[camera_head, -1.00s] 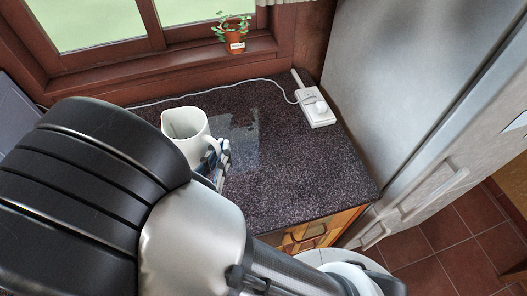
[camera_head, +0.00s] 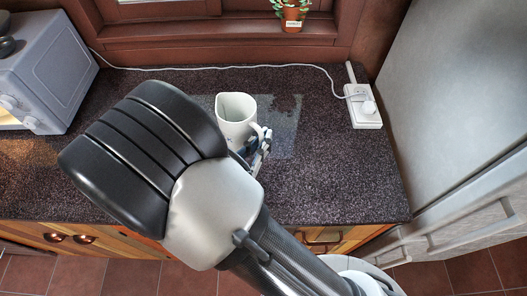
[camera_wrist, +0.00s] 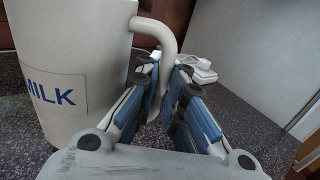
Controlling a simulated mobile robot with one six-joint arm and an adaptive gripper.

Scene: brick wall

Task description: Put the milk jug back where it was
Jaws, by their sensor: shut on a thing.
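The milk jug (camera_head: 236,108) is white and upright, at or just above the dark speckled counter (camera_head: 330,150); I cannot tell if its base touches. In the wrist view the jug (camera_wrist: 75,75) fills the left side, with a "MILK" label facing the camera. My gripper (camera_head: 258,148) is at the jug's right side in the head view. In the wrist view my gripper (camera_wrist: 162,90) is shut on the jug's handle, with blue-padded fingers on both sides of it. My arm hides the counter in front of the jug in the head view.
A greyish translucent square patch (camera_head: 283,128) lies on the counter beside the jug. A power strip (camera_head: 363,107) with a white cable is to the right, a microwave (camera_head: 45,70) to the left. A potted plant (camera_head: 291,14) stands on the sill. A fridge (camera_head: 450,110) borders the right.

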